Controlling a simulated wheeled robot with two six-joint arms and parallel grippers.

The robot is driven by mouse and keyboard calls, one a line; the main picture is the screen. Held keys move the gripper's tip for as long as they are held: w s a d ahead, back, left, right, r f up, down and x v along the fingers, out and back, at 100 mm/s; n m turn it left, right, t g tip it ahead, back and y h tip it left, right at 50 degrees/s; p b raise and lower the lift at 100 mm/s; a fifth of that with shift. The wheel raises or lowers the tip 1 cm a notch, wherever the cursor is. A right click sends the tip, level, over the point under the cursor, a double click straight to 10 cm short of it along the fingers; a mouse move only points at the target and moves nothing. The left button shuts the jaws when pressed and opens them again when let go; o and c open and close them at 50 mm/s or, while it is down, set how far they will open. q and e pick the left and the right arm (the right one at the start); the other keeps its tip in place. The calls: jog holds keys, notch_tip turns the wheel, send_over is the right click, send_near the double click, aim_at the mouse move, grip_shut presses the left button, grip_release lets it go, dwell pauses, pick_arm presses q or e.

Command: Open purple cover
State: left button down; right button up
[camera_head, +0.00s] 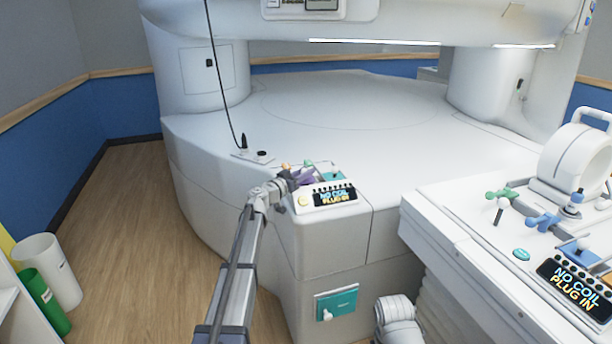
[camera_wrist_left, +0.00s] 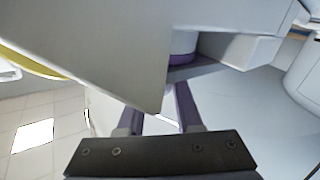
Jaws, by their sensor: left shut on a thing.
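The purple cover (camera_head: 303,177) is a small purple piece on the control panel at the front corner of the magnet's table. My left gripper (camera_head: 284,181) reaches it from the left and is shut on it; the contact itself is mostly hidden by the gripper and panel in the head view. In the left wrist view, purple surfaces (camera_wrist_left: 183,62) show just beyond the gripper (camera_wrist_left: 160,112), beside a large pale panel edge. How far the cover is open cannot be told. My right gripper is not in view.
The panel (camera_head: 325,200) has a "NO COIL PLUG IN" display, with teal and orange parts beside the purple one. A cable hangs to a socket (camera_head: 243,141) behind. A white cart (camera_head: 470,235) with coils stands right.

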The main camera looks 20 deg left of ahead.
pick_arm(q)
jog(key=w+a, duration=0.2)
jog(key=w, duration=0.1)
jog(key=w+a, duration=0.1)
jog(key=shift+w, duration=0.2)
jog(key=shift+s, duration=0.1)
jog(key=shift+d, duration=0.1)
jog(key=c, duration=0.6)
grip_release()
jog(key=shift+s, duration=0.1)
jog(key=v, duration=0.7)
jog(key=shift+s, duration=0.3)
